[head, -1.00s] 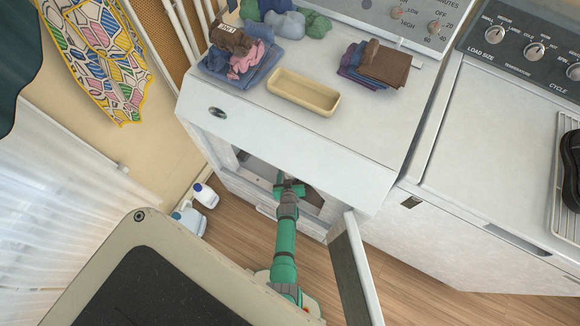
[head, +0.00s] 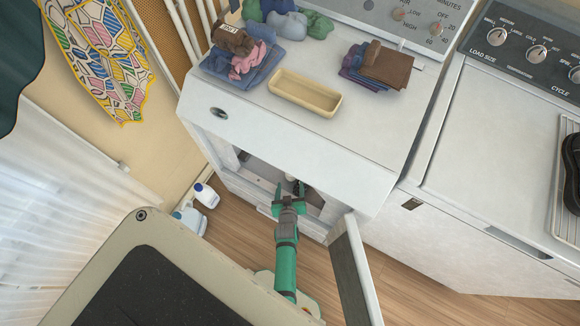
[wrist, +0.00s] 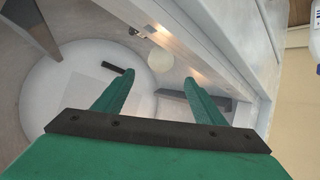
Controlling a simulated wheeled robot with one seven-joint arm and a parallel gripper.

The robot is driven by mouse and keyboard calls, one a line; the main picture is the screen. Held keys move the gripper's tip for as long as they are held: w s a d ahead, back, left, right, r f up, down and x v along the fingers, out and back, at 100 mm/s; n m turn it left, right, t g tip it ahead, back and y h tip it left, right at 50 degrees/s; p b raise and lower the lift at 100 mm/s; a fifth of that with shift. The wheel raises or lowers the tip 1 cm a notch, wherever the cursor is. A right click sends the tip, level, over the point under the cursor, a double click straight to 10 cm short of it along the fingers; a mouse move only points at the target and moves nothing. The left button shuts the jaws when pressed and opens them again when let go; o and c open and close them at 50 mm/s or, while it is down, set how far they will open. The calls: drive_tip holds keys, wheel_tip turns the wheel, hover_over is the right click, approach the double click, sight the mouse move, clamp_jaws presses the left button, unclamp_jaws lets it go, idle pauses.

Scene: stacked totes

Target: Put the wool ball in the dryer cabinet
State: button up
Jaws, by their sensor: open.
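The dryer cabinet (head: 300,155) is the white machine with its front opening uncovered and its door (head: 352,265) swung open at the lower right. My gripper (head: 289,190) is at the opening, jaws apart. In the wrist view my gripper (wrist: 160,76) is open with nothing between its fingers. A pale round ball, likely the wool ball (wrist: 160,60), shows just beyond the fingertips, inside the cabinet near the edge of the opening. It is apart from both fingers, as far as the picture shows. In the head view I cannot make the ball out clearly.
On the dryer top are a cream tray (head: 305,92), folded cloths (head: 378,66) and a pile of clothes (head: 240,55). White bottles (head: 205,195) stand on the floor left of the dryer. A washer (head: 500,170) stands to the right. Dark bars (wrist: 205,100) show inside the cabinet.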

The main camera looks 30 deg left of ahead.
drive_tip(key=shift+v, duration=1.15)
drive_tip(key=s+d+r+m+t+h, duration=0.1)
drive_tip(key=s+d+r+m, duration=0.1)
drive_tip(key=s+d+r, duration=0.55)
drive_tip(key=s+d+r+m+t+h, duration=0.1)
drive_tip(key=s+d+r, duration=0.3)
drive_tip(key=r, duration=0.6)
drive_tip(key=s+d+r+m+t+h, duration=0.2)
drive_tip(key=s+d+r+m, duration=0.1)
drive_tip(key=r, duration=0.7)
drive_tip(key=s+d+r+m+t+h, duration=0.1)
drive_tip(key=s+d+r, duration=0.4)
drive_tip(key=r, duration=0.5)
drive_tip(key=shift+s+d+r+m+h, duration=0.3)
drive_tip(key=shift+d+m+h, duration=0.1)
drive_tip(key=shift+d+m, duration=0.45)
